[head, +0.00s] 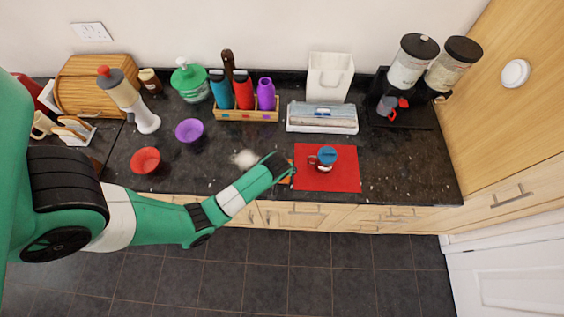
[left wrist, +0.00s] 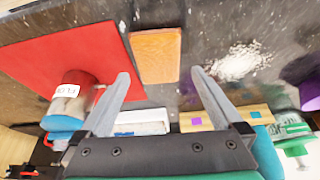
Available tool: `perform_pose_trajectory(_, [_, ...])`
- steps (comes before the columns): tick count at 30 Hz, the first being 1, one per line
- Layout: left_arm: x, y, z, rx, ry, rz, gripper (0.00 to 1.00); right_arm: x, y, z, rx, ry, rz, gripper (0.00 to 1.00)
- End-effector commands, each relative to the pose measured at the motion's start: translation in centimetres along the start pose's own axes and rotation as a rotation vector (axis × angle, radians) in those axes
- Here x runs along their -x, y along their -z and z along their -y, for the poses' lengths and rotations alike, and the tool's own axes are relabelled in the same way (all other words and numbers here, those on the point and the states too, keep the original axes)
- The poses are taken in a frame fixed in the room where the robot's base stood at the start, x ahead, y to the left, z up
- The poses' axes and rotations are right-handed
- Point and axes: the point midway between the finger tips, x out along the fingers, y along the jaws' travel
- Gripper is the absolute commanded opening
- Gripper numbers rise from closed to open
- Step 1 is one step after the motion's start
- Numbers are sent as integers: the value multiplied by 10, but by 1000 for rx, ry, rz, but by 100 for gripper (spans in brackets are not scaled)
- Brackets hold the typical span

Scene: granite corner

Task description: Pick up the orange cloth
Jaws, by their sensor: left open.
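The orange cloth (left wrist: 156,55) is a small flat rectangle on the dark granite worktop, next to the red mat (left wrist: 88,42). In the head view only a little of the cloth (head: 287,180) shows, as my left gripper (head: 285,168) covers most of it. In the left wrist view the two fingers of my left gripper (left wrist: 161,77) stand apart, with the cloth ahead between their tips and nothing held. I cannot tell how high the fingers are above it. My right gripper is in neither view.
A labelled jar with a blue lid (head: 326,157) stands on the red mat. White powder (head: 244,159) lies left of the gripper. A purple bowl (head: 189,131) and a red bowl (head: 146,160) are farther left. A wooden bottle rack (head: 247,115) and a white box (head: 322,118) stand behind.

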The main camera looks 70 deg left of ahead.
Motion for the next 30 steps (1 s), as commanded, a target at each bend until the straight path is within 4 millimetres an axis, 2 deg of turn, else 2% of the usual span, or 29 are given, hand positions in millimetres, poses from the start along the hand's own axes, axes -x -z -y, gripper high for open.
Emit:
perform_pose_trajectory(6, [-32,2,-2,0,3,3,100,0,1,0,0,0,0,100])
perform_pose_trajectory(10, [-45,2,-2,1,2,2,100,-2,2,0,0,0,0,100])
perform_pose_trajectory(26, [-50,1,-3,0,0,1,100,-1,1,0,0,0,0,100])
perform_pose_trajectory(30, [-50,1,-3,0,0,1,78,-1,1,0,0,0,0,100])
